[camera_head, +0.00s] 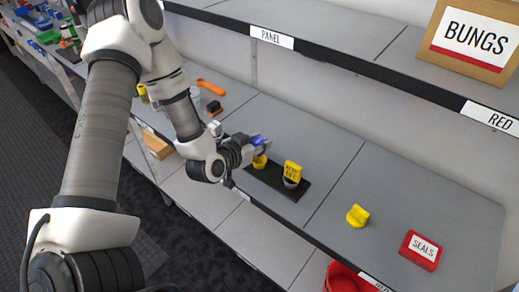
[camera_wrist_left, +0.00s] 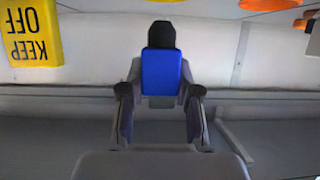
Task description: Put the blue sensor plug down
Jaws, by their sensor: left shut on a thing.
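The blue sensor plug (camera_head: 259,141) is held at the tip of my left gripper (camera_head: 254,150). It is above the shelf, close to the left end of a black tray. In the left wrist view the plug (camera_wrist_left: 161,72) is a blue block with a black end, gripped between both fingers of my left gripper (camera_wrist_left: 160,95). Whether it touches anything below cannot be told. My right gripper is not in view.
The black tray (camera_head: 262,176) bears a yellow block with lettering (camera_head: 292,171) and another yellow piece (camera_head: 260,161) beside my gripper. A yellow piece (camera_head: 357,215) and a red SEALS box (camera_head: 420,250) are to the right. The shelf between is clear.

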